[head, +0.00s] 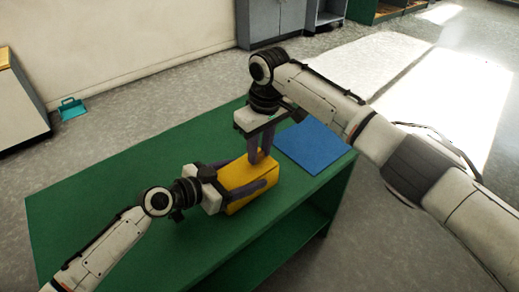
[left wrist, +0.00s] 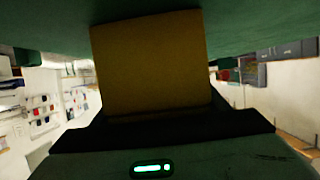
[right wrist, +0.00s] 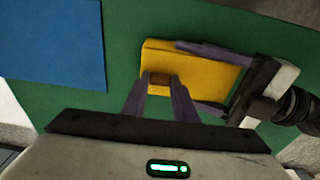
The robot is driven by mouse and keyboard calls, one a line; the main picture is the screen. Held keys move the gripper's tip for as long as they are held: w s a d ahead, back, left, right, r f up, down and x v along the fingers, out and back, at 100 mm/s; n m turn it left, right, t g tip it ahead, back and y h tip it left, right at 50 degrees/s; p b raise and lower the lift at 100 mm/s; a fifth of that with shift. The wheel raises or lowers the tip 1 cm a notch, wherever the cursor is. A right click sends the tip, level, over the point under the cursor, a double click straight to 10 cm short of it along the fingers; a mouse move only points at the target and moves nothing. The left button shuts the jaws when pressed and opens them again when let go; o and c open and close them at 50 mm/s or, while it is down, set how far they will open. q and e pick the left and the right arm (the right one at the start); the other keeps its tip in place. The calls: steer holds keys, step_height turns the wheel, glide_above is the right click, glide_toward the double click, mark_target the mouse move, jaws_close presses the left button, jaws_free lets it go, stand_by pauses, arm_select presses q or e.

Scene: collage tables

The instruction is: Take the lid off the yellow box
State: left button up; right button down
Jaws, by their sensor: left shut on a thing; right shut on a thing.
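The yellow box (head: 240,172) sits on the green table, with its lid on top as far as I can see. My left gripper (head: 262,186) reaches in from the left, its fingers along two opposite sides of the box, shut on it; the box fills the left wrist view (left wrist: 150,65). My right gripper (head: 258,157) points down from above at the box's far right end. In the right wrist view its fingertips (right wrist: 160,78) are shut on a small brown handle (right wrist: 160,81) on the yellow top. Whether the lid is lifted at all I cannot tell.
A blue flat sheet (head: 312,145) lies on the green table (head: 100,190) to the right of the box. The table's left part is bare. Its front right edge is close to the box. A teal dustpan (head: 71,108) lies on the floor by the wall.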

steer(key=shift+r, duration=0.15)
steer(key=shift+r, duration=1)
steer(key=shift+a+r, duration=0.1)
steer(key=shift+r, duration=1.9)
arm_select(q)
steer(key=o, duration=1.6)
arm_select(e)
steer(key=shift+a, duration=0.1)
